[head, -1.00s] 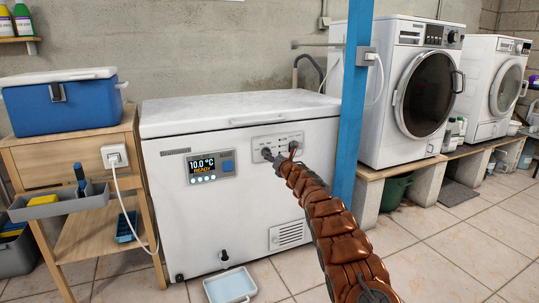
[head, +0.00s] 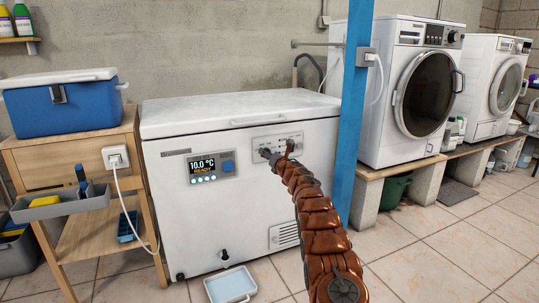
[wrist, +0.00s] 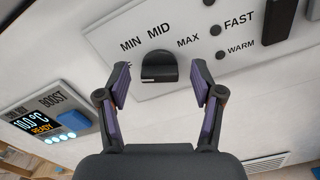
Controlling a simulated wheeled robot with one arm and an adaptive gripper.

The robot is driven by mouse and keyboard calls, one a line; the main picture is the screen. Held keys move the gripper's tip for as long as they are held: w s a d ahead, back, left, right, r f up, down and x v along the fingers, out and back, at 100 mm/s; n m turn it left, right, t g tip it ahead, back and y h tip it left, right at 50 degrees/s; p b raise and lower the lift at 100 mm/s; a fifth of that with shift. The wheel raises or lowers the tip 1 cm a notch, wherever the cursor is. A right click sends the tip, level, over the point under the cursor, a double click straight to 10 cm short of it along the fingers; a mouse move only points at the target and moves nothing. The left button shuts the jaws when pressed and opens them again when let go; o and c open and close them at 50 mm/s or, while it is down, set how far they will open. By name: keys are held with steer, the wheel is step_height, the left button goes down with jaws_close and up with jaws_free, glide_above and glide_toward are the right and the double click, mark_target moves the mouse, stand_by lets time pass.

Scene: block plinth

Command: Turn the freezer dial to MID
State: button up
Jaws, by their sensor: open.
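The freezer dial (wrist: 159,68) is a small black knob on a pale panel (wrist: 120,28) of the chest freezer (head: 205,240). In the wrist view, MIN, MID and MAX are printed in an arc above it. A small white mark shows at the knob's lower left; I cannot tell which label the dial points to. My gripper (wrist: 158,82) is open, with one purple-padded finger on each side of the knob and gaps between. In the head view, my gripper (head: 277,154) is at the freezer's front panel and the dial cannot be made out.
FAST and WARM lights and a dark handle-like part (wrist: 279,20) lie right of the dial. The display (head: 206,167) reads 10.0 °C READY, with a blue BOOST button (head: 228,166). A blue post (head: 353,110) stands close right of my arm. A tray (head: 231,285) lies on the floor.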

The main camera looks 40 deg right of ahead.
steer(key=shift+w, duration=0.1)
steer(key=shift+c, duration=0.2)
steer(key=c, duration=1.1)
steer(key=shift+m, duration=0.4)
steer(key=m+p, duration=0.3)
steer(key=shift+r+m, duration=0.15)
steer(key=shift+m, duration=0.25)
steer(key=m+p, duration=0.5)
steer(key=p, duration=0.3)
steer(key=shift+d, duration=0.15)
steer(key=m+p, duration=0.4)
steer(key=shift+p, duration=0.3)
steer(key=m+p, duration=0.1)
steer(key=m, duration=0.1)
steer(key=m+p, duration=0.1)
steer(key=m, duration=0.1)
steer(key=shift+f, duration=0.4)
